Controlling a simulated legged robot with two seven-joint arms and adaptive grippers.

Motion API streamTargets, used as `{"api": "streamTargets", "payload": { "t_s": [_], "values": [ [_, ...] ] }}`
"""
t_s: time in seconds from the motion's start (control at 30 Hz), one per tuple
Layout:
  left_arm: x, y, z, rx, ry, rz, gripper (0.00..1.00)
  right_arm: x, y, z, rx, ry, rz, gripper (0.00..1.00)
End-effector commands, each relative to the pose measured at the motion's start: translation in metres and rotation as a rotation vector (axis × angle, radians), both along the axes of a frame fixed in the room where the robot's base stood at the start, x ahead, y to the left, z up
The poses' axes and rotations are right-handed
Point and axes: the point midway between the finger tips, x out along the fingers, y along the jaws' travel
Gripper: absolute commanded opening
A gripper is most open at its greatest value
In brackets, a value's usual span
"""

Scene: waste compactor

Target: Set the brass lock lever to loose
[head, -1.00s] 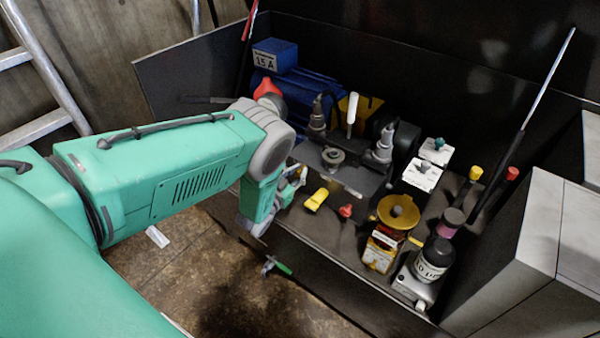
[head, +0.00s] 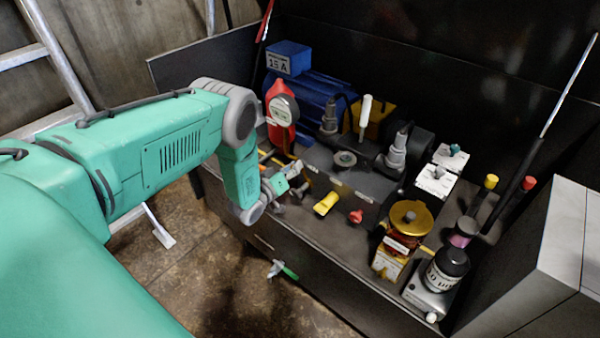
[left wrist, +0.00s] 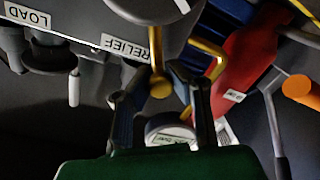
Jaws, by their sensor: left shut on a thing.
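A brass lever (left wrist: 155,45) with a round knob at its end reaches down between my fingers in the left wrist view, below the RELIEF label (left wrist: 125,47). My left gripper (left wrist: 160,75) is shut on this lever, one dark finger on each side of the knob. In the head view my left gripper (head: 298,186) is at the left front of the machine block, left of a yellow handle (head: 326,203). The lever is small and mostly hidden there, and I cannot read a loose mark. My right gripper is not in view.
A red bottle-shaped part (head: 281,118) stands behind my left wrist; a red body (left wrist: 245,70) also shows at right in the left wrist view. A red knob (head: 355,216) and a brass-topped unit (head: 408,218) stand to the right.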

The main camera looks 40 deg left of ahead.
Motion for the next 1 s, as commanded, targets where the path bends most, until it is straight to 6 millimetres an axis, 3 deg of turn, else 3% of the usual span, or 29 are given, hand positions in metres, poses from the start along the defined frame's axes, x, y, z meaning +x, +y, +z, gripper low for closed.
{"api": "streamTargets", "payload": {
  "t_s": [0.4, 1.0],
  "values": [
    [0.000, 0.030, -0.025, -0.392, 0.034, 0.009, 0.00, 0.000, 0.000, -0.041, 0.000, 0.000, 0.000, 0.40],
    [0.001, 0.047, -0.060, -0.887, 0.074, 0.010, 0.00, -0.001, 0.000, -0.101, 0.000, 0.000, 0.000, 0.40]
  ]
}}
